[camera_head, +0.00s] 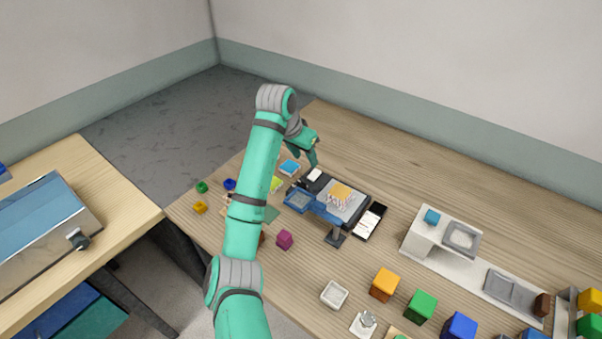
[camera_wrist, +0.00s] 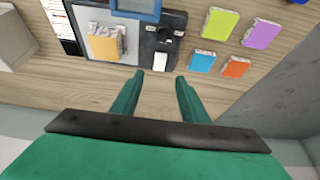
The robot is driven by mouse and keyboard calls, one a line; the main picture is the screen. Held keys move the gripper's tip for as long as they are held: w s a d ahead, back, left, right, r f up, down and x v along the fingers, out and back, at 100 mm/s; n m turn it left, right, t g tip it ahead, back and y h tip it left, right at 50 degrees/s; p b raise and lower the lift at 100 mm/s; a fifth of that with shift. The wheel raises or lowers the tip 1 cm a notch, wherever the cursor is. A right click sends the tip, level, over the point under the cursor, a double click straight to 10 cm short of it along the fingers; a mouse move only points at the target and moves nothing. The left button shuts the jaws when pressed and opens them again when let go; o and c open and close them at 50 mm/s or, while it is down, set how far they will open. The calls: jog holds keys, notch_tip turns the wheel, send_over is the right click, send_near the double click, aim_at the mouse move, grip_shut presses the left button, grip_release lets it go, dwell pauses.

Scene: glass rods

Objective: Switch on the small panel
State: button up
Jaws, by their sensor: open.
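A dark, flat device (camera_head: 325,182) lies on the wooden table and also shows in the wrist view (camera_wrist: 180,20). It carries a light grey plate (camera_wrist: 103,48) with an orange-topped block (camera_wrist: 104,45) on it. A small white rocker-like piece (camera_wrist: 163,62) sits on the device's near edge in the wrist view, beside a dark round knob (camera_wrist: 165,33). I cannot tell whether the panel is lit. My gripper (camera_wrist: 160,76) is open and empty, its fingertips just short of the white piece in the picture. In the head view my gripper (camera_head: 313,163) is above the device's far end.
A blue-framed piece (camera_head: 299,201) on a stand is close to the device. A white unit (camera_head: 440,240) and coloured cubes (camera_head: 384,285) stand further right. Bare table lies behind the device.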

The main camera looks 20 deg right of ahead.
aim_at(312, 176)
jog(key=x, duration=1)
jog(key=shift+s+a+f, duration=0.1)
jog(key=shift+a+f, duration=0.05)
jog(key=shift+f, duration=0.3)
